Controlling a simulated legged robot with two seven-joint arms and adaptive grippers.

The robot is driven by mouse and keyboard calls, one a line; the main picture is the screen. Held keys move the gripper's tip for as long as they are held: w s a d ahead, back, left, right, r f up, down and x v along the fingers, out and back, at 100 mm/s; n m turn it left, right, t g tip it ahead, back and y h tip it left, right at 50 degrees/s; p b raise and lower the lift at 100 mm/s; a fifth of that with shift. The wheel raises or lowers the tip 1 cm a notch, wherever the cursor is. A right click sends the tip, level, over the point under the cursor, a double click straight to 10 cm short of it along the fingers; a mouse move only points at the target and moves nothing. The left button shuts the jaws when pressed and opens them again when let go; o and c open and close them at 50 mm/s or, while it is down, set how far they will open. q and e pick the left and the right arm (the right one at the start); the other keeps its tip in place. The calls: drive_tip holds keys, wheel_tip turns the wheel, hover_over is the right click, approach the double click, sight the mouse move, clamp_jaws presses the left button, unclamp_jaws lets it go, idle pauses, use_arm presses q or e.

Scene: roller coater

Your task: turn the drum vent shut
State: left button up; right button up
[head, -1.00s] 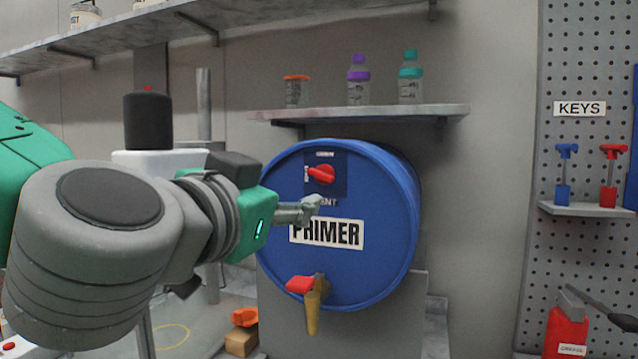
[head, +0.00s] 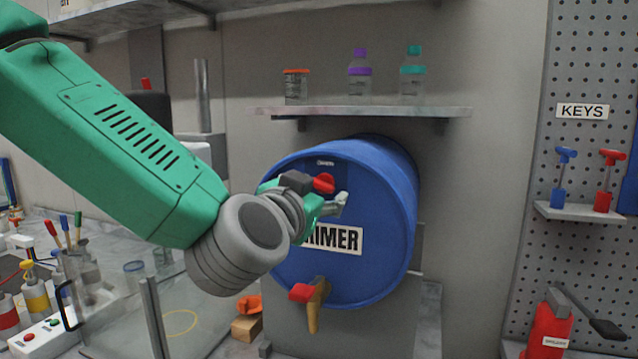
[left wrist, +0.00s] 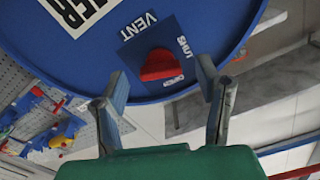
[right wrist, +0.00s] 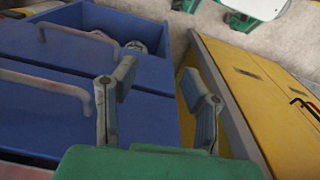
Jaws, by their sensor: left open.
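The blue drum (head: 385,250) lies on its side, its PRIMER face toward me. Its red vent knob (head: 323,183) is near the top of that face and partly hidden by my left gripper in the head view. In the left wrist view the knob (left wrist: 160,66) sits on a dark blue plate marked VENT (left wrist: 140,42). My left gripper (head: 338,203) is open in front of the drum. In the left wrist view its fingers (left wrist: 165,90) are spread, and the knob shows beyond the tips, between them. My right gripper (right wrist: 160,85) is open and empty, away from the drum.
A tap with a red handle (head: 301,292) sticks out low on the drum. A shelf (head: 365,112) with bottles hangs above it. A pegboard (head: 592,130) with keys stands at right. Blue drawers (right wrist: 60,85) and a yellow cabinet (right wrist: 245,80) lie below my right gripper.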

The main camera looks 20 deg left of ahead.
use_arm(q)
drive_tip(key=shift+w, duration=0.65)
drive_tip(key=c, duration=1.2)
drive_tip(key=shift+o, duration=0.2)
drive_tip(key=n+b, duration=0.1)
drive_tip(key=n, duration=0.3)
drive_tip(key=shift+r, duration=0.1)
drive_tip(key=o, duration=1.2)
drive_tip(key=shift+c, duration=0.2)
